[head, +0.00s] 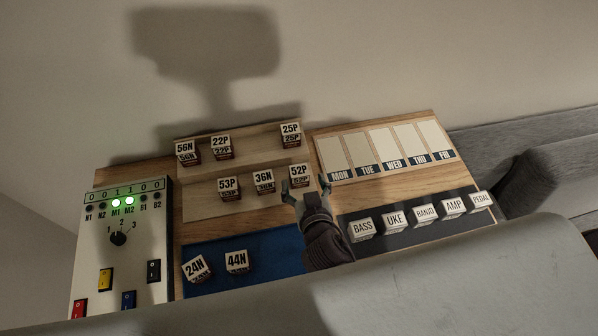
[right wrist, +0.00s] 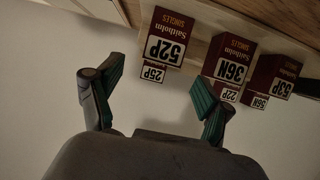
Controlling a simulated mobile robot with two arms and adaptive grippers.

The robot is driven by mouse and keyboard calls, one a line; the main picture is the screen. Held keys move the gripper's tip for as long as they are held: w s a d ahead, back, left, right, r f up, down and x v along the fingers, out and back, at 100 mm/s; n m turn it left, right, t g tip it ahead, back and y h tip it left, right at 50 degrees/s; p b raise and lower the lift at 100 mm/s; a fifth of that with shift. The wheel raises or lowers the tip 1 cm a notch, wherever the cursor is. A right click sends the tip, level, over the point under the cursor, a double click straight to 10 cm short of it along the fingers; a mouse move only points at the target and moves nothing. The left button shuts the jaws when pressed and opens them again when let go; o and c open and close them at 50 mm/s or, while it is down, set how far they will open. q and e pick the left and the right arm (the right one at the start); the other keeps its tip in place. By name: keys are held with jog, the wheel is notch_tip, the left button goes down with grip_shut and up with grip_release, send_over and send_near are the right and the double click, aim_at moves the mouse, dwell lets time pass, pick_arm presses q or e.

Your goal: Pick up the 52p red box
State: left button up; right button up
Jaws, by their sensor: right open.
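The 52P box (head: 299,174) stands on the wooden rack in the head view, at the right end of its row. It has a white label on top, and its red front shows in the right wrist view (right wrist: 167,37), upside down there. My right gripper (head: 305,188) is open at the near side of this box. In the right wrist view its two green-padded fingers (right wrist: 158,95) are spread with nothing between them, and the box lies beyond the fingertips. My left gripper is not in view.
Beside it stand the 36N box (head: 264,178) and the 53P box (head: 228,185). Behind are the 25P (head: 291,132), 22P (head: 221,145) and 56N (head: 186,149) boxes. The 24N (head: 196,268) and 44N (head: 237,261) boxes sit on a blue mat (head: 275,246). A switch panel (head: 120,265) stands left.

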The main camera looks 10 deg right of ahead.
aim_at(300, 174)
jog(key=shift+p+x, duration=0.35)
jog(key=shift+x, duration=0.65)
jog(key=x, duration=0.3)
jog(key=shift+w+f+p, duration=0.2)
jog(key=shift+p, duration=0.15)
jog(key=shift+w+f, duration=0.15)
jog(key=shift+w, duration=0.05)
jog(key=shift+s, duration=0.1)
jog(key=shift+c, duration=0.6)
jog(key=c, duration=1.1)
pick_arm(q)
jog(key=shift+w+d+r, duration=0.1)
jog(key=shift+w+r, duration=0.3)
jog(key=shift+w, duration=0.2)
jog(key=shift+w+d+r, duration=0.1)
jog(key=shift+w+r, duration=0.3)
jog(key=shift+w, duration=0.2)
pick_arm(e)
jog(key=shift+c, duration=0.5)
